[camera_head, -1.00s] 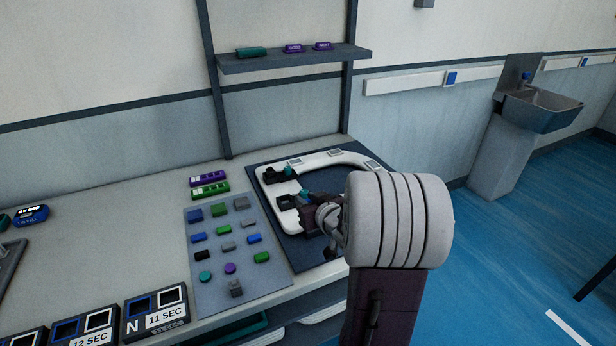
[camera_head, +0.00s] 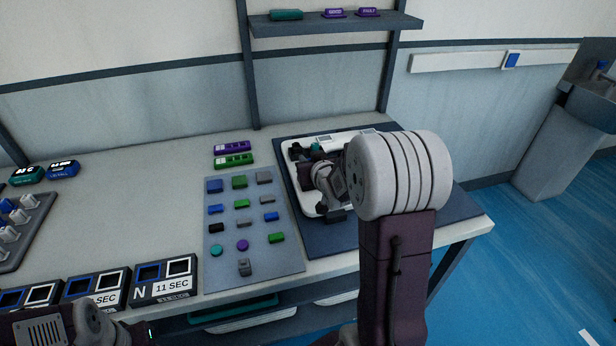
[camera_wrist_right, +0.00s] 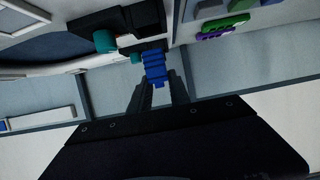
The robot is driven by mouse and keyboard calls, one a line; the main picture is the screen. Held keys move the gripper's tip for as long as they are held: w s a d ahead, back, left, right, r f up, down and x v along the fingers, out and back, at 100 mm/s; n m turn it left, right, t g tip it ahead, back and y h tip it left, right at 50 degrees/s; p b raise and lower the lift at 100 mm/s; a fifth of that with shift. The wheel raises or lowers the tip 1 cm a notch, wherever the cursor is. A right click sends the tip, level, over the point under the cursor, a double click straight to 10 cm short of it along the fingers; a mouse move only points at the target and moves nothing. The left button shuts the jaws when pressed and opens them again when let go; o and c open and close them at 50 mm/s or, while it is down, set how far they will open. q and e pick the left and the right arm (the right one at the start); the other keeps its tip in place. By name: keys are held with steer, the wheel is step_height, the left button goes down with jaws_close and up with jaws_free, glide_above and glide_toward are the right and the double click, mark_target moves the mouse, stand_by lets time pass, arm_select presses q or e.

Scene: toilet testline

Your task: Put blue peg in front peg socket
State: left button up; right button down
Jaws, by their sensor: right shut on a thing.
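In the right wrist view, a blue ridged peg (camera_wrist_right: 155,68) is held between the two dark fingers of my right gripper (camera_wrist_right: 158,88). Its far end is close to a black socket block (camera_wrist_right: 143,46); I cannot tell whether it touches or is inside. A teal peg (camera_wrist_right: 105,41) sits in the other black block (camera_wrist_right: 120,18). In the head view, my right gripper (camera_head: 325,180) is over the white toilet seat (camera_head: 306,198), and my arm hides the blue peg and the nearer socket. Only part of my left arm shows at the bottom left.
The seat lies on a dark mat (camera_head: 440,212) at the table's right end. Left of it, a grey board (camera_head: 225,268) carries several coloured pieces. Green (camera_head: 233,160) and purple (camera_head: 232,147) labelled blocks lie behind the board. A shelf (camera_head: 340,25) hangs above.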

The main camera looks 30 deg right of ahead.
steer(key=shift+w+f, duration=0.25)
steer(key=shift+w, duration=0.1)
step_height(320, 180, down, 4)
steer(key=shift+r+b, duration=0.1)
steer(key=shift+b, duration=0.5)
steer(key=shift+f, duration=0.3)
steer(key=c, duration=1.2)
jaws_free()
steer(key=shift+r, duration=0.1)
